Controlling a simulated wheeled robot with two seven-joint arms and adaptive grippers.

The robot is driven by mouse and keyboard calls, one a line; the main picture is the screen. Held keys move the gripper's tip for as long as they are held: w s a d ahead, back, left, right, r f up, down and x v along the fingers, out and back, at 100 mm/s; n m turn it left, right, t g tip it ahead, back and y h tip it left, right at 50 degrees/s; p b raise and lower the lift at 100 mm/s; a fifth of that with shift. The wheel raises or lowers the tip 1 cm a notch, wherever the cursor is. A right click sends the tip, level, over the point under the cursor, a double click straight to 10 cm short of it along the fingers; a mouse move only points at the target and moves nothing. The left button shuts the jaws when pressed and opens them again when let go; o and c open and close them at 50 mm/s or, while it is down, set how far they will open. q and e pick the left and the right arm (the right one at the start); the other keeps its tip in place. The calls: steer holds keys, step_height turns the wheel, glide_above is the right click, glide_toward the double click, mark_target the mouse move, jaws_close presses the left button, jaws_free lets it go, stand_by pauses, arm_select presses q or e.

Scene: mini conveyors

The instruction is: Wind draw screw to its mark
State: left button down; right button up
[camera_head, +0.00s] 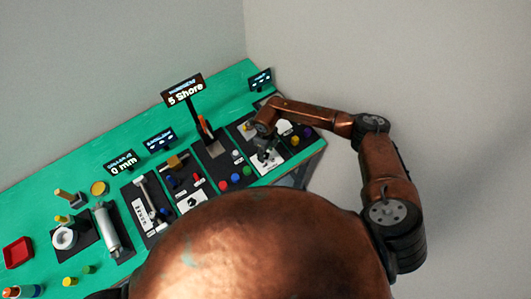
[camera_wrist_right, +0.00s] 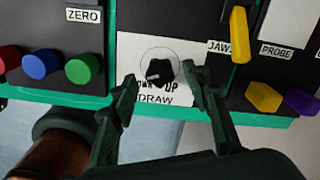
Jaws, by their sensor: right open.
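The draw screw's black knob (camera_wrist_right: 159,72) sits on a white plate (camera_wrist_right: 128,60) marked "DRAW" and "UP" in the right wrist view. A thin circle surrounds the knob, and a small pale pointer mark shows on it, toward the left. My right gripper (camera_wrist_right: 162,86) is open, one finger on each side of the knob, with gaps to both sides. In the head view my right gripper (camera_head: 266,147) is over the right-hand panel, where its white plate (camera_head: 270,162) shows and the knob is hard to make out. My left gripper is not in view.
Red (camera_wrist_right: 9,59), blue (camera_wrist_right: 40,64) and green (camera_wrist_right: 82,69) buttons lie left of the knob. A yellow JAWS lever (camera_wrist_right: 239,35), yellow button (camera_wrist_right: 263,97) and purple button (camera_wrist_right: 301,103) lie right. The green bench (camera_head: 110,190) carries several instruments; signs read "5 Shore" (camera_head: 184,90) and "0 mm" (camera_head: 122,163).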

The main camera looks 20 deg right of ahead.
mark_target(266, 155)
step_height(266, 155, up, 11)
stand_by(0.3)
stand_by(0.5)
